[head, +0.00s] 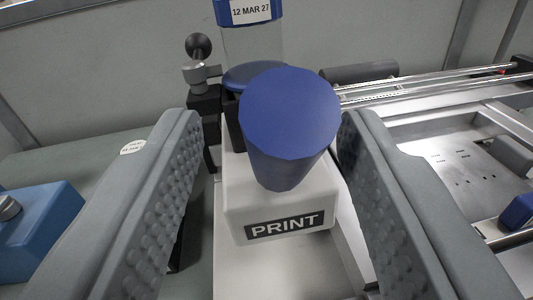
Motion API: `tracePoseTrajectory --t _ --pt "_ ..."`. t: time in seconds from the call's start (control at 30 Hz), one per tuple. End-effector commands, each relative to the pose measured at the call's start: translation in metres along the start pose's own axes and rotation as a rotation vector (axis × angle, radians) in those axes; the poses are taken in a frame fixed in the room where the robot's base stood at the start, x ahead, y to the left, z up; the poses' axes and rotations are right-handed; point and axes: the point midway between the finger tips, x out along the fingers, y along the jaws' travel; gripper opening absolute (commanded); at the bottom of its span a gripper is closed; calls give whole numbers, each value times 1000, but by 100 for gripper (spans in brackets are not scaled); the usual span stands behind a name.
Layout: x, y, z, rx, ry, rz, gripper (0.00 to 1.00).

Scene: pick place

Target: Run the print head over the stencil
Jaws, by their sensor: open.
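The print head is a white block with a black "PRINT" label (284,225) and a blue, round, tapered knob (290,125) on top. It is in the middle of the head view. My gripper (270,200) is open, with one grey dimpled finger on each side of the knob. I see a gap between the knob and the left finger; the right finger's edge is close to the knob, and I cannot tell whether they touch. The stencil (460,165) appears to be the metal plate with small holes in a frame at the right.
Behind the knob stands a clear container with a blue band marked "12 MAR 27" (250,12). A black ball-ended lever (198,46) is at its left. Metal rails (430,85) run to the right. A blue block (38,230) sits at the far left. A grey wall closes the back.

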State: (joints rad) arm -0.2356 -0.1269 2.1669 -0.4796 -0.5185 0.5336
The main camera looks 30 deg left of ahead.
Motion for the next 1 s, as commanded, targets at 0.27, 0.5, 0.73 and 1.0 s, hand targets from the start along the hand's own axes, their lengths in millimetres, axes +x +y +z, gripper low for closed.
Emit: tracePoseTrajectory --t 0.27,0.5,0.73,1.0 --pt "-46 0 -1 0 2 1 45" --pt "-83 -1 0 -1 2 0 45" --pt "-114 -1 0 -1 2 -1 45" --pt "-133 -1 0 0 1 -1 45"
